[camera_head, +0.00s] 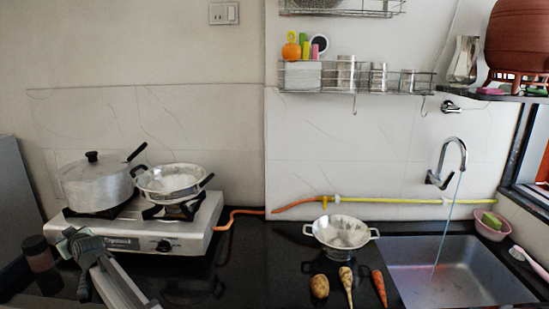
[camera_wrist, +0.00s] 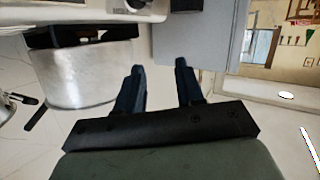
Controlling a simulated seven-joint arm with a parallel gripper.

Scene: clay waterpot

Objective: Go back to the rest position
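My gripper (camera_wrist: 158,72) shows in the wrist view with two dark fingers spread apart and nothing between them. In the head view my gripper (camera_head: 82,246) is at the lower left, in front of the gas stove (camera_head: 190,238), with my arm coming up from the bottom edge. In that view it overlaps the stove's front left corner; I cannot tell the exact gap. A grey lidded pot (camera_head: 95,185) stands on the left burner.
A steel colander (camera_head: 340,235), a potato (camera_head: 319,286) and two root vegetables lie right on the black counter. The sink (camera_head: 455,272) is far right; a clay pot (camera_head: 517,45) stands on the upper shelf.

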